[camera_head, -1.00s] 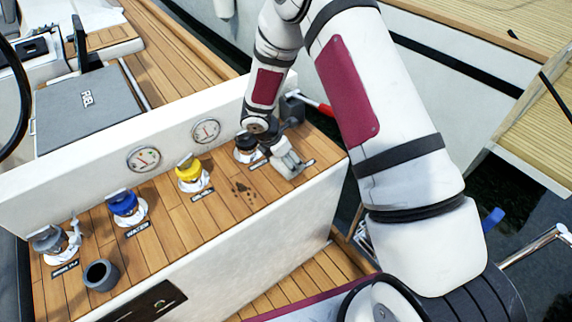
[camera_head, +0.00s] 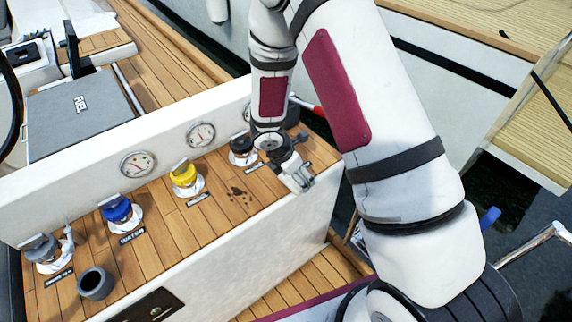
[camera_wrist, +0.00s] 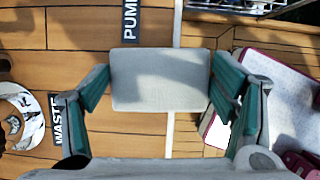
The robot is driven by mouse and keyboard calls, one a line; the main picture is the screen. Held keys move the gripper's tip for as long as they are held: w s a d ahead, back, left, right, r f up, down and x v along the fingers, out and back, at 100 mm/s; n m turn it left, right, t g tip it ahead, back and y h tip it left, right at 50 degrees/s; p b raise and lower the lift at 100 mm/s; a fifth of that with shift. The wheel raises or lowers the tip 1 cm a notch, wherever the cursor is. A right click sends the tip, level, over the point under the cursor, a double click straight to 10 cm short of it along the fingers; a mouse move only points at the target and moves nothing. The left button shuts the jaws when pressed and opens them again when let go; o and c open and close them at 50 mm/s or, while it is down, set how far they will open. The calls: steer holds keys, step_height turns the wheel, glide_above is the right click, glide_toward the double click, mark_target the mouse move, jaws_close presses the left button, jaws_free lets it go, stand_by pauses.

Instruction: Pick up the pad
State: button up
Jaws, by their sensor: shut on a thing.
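The pad (camera_wrist: 160,80) is a flat, pale grey rectangle with rounded corners in the wrist view. My gripper (camera_wrist: 160,88) is shut on it, with one green-lined finger at each of its short sides. In the head view my gripper (camera_head: 302,178) hangs near the front edge of the wooden console top (camera_head: 215,225), at its right end. The pad is too small there to tell clearly from the fingers. Brown specks (camera_head: 240,194) lie on the wood left of my gripper.
Black (camera_head: 242,148), yellow (camera_head: 186,178) and blue (camera_head: 118,210) caps stand along the console, with a grey cup (camera_head: 95,284) at the front left. A red-ended handle (camera_head: 308,106) is behind my gripper. A PUMP label (camera_wrist: 130,18) lies beyond the pad.

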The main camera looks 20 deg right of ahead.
steer(key=s+d+b, duration=0.3)
steer(key=s+b, duration=0.1)
steer(key=s, duration=0.7)
steer(key=shift+d, duration=0.25)
